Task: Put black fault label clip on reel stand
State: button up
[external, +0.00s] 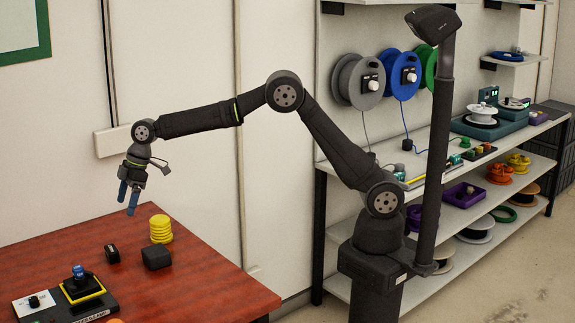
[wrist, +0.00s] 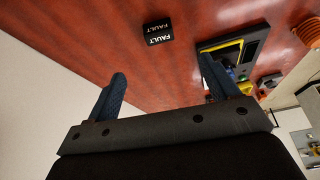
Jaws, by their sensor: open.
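The black fault label clip (wrist: 158,34) is a small dark block with white FAULT lettering on two faces. It lies on the red table, ahead of and between my fingertips in the wrist view. In the external view it appears to be the small black block (external: 112,253); its lettering is too small to read there. My gripper (external: 128,201) is open and empty, its blue fingers pointing down above the table. Its fingers also show in the wrist view (wrist: 162,72). A black base with a yellow frame (external: 83,291) sits at the table front; I cannot tell whether it is the reel stand.
A black box (external: 156,258) and a yellow ribbed stack (external: 160,229) stand right of the small block. A white card (external: 35,303) holds a small black item at the front left. Shelves with reels (external: 358,80) are at the right. The table's back left is clear.

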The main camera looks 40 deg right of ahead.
aim_at(114, 248)
jog(key=x, duration=1.6)
jog(key=shift+w, duration=0.15)
jog(key=c, duration=1.1)
jog(key=shift+r, duration=0.1)
